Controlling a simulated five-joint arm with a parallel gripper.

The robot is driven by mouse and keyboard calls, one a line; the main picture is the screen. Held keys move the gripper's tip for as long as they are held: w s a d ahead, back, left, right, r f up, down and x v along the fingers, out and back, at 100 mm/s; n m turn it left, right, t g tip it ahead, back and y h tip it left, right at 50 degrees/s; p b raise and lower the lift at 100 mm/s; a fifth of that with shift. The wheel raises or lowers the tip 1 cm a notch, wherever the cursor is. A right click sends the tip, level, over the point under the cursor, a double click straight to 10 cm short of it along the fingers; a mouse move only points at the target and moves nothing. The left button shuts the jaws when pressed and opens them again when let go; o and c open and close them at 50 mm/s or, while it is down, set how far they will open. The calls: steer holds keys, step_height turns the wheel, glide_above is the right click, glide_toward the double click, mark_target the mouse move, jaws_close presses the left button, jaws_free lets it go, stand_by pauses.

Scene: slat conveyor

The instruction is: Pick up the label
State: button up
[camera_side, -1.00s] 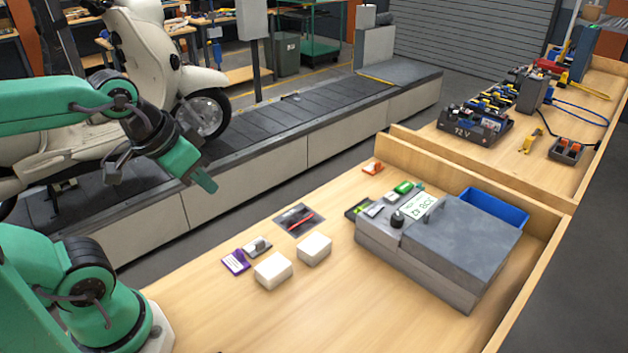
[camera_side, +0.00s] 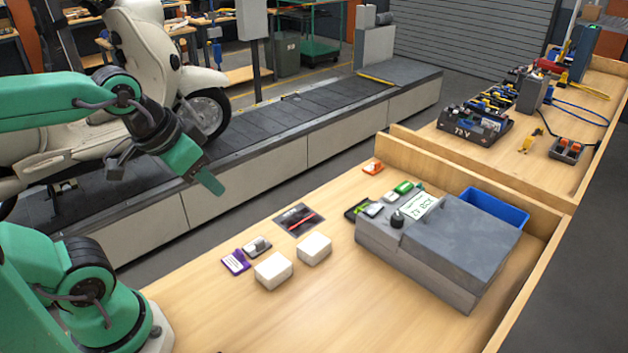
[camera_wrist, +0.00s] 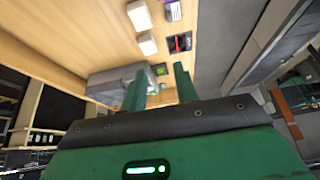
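A white label (camera_side: 420,206) with dark print lies on the front left part of the grey box (camera_side: 470,240), beside a black knob (camera_side: 397,219). My gripper (camera_side: 211,184) hangs in the air at left, over the gap between conveyor and bench, well apart from the label. In the wrist view its two green fingers (camera_wrist: 161,84) stand apart with nothing held between them. The grey box (camera_wrist: 112,86) shows there partly behind the left finger; the label is too small to make out clearly.
Two white blocks (camera_side: 314,249), a purple card (camera_side: 235,262) and a dark tray with a red pen (camera_side: 299,219) lie on the bench (camera_side: 340,310). A blue bin (camera_side: 497,208) stands behind the box. A scooter (camera_side: 150,60) sits on the conveyor (camera_side: 300,125). The bench front is clear.

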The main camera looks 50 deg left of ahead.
steer(key=w+d+m+g, duration=0.25)
steer(key=w+m, duration=0.65)
steer(key=w, duration=1.2)
steer(key=w+d+f+m+g, duration=0.1)
steer(key=w+f+m, duration=0.2)
steer(key=w+f, duration=0.2)
steer(key=w+d+f+m+g, duration=0.1)
steer(key=w+f+m, duration=0.2)
steer(key=w+f, duration=0.2)
steer(key=w+f+m+g, duration=0.1)
steer(key=w+f+m, duration=0.1)
steer(key=w+f, duration=0.3)
steer(key=shift+d+m, duration=0.4)
steer(key=shift+w+f, duration=0.15)
steer(key=shift+f, duration=0.15)
steer(key=shift+f, duration=3.85)
jaws_close()
